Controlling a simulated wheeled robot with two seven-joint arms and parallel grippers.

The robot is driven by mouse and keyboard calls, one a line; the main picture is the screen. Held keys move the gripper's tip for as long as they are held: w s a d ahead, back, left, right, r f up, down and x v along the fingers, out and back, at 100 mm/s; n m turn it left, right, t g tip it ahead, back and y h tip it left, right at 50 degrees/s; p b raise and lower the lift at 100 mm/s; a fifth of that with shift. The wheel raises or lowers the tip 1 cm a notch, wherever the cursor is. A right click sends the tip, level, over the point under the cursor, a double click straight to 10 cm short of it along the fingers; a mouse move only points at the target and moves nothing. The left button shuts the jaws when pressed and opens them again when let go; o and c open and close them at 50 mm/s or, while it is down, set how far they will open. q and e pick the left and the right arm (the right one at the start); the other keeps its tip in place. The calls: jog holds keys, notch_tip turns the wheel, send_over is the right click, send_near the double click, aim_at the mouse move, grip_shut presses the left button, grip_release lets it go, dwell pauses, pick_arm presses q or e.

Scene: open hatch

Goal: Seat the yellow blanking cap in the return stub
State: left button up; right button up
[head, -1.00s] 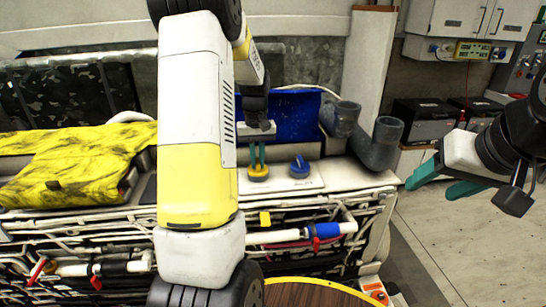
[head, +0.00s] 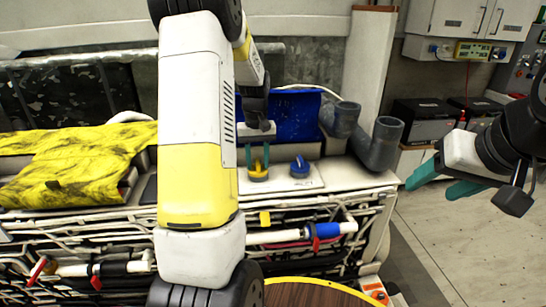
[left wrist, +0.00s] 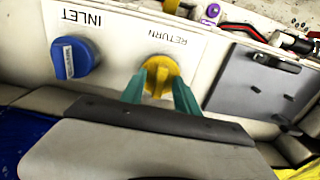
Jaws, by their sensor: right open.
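The yellow blanking cap (head: 258,174) sits on the pale panel at the spot marked RETURN, which hides the return stub beneath it. In the left wrist view the yellow cap (left wrist: 161,75) looks flat to the panel, with its raised grip bar upright between my fingers. I cannot tell how deep it is. My left gripper (head: 258,163) is open around the bar, with gaps on both sides. Its green fingers also show in the left wrist view (left wrist: 159,78). My right gripper (head: 437,184) is open and empty in the air at the right.
A blue cap (head: 300,168) sits beside the yellow one, at INLET. Grey pipe elbows (head: 379,145) stand to the right, and a blue panel (head: 297,115) lies behind. A yellow cloth (head: 75,165) covers the left side. Pipes run along the front below.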

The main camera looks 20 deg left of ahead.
aim_at(258, 162)
pick_arm(q)
jog(key=o, duration=0.6)
jog(key=shift+c, duration=0.2)
jog(key=shift+r, duration=0.1)
jog(key=shift+r, duration=3.4)
